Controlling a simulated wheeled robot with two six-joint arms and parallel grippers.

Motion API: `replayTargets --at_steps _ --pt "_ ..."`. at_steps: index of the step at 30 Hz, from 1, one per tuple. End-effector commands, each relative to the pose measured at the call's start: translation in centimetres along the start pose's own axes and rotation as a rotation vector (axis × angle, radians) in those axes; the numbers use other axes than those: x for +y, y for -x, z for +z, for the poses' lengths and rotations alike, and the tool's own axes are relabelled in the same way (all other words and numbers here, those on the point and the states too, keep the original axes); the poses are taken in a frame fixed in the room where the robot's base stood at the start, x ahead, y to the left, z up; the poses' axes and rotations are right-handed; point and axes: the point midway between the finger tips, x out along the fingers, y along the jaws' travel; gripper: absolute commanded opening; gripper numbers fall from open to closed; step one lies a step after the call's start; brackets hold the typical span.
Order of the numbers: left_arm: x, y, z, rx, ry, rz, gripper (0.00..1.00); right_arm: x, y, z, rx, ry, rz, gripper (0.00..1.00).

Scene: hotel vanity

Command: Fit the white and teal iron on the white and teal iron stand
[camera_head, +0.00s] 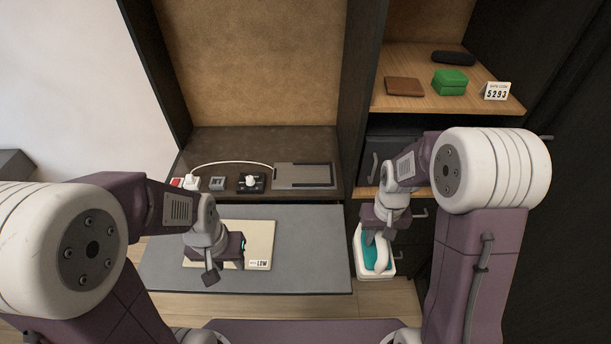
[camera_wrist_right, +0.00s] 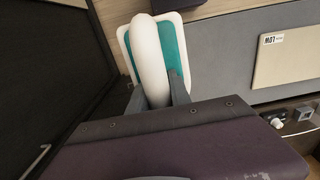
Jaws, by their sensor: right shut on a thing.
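The white and teal iron (camera_head: 370,257) is at the right edge of the grey board in the head view. It has a thick white handle (camera_wrist_right: 151,60) over a teal body with a white rim, seen in the right wrist view. My right gripper (camera_head: 379,235) is shut on the handle from above. I cannot tell whether the white rim is part of the iron or the stand below it. No separate stand is clearly seen.
The grey board (camera_head: 175,262) carries a beige pad (camera_head: 262,232) with a LOW label. Behind it are a white plug and cable, a black knob box (camera_head: 251,183) and a grey panel (camera_head: 303,176). Dark drawers stand behind the iron. The right shelf holds a green box (camera_head: 449,83) and a brown wallet.

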Motion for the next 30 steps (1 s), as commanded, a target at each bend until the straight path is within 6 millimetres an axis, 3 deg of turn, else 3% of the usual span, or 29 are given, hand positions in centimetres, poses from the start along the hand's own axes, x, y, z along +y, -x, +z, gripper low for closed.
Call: replayTargets --at_steps 10,30 --pt "0.0 0.3 0.0 0.0 0.0 0.0 0.36 0.0 0.4 -0.1 0.003 0.0 0.0 0.0" --pt "0.1 4.0 -0.4 0.0 0.0 0.0 0.36 0.0 4.2 -0.1 0.003 0.0 0.0 0.0"
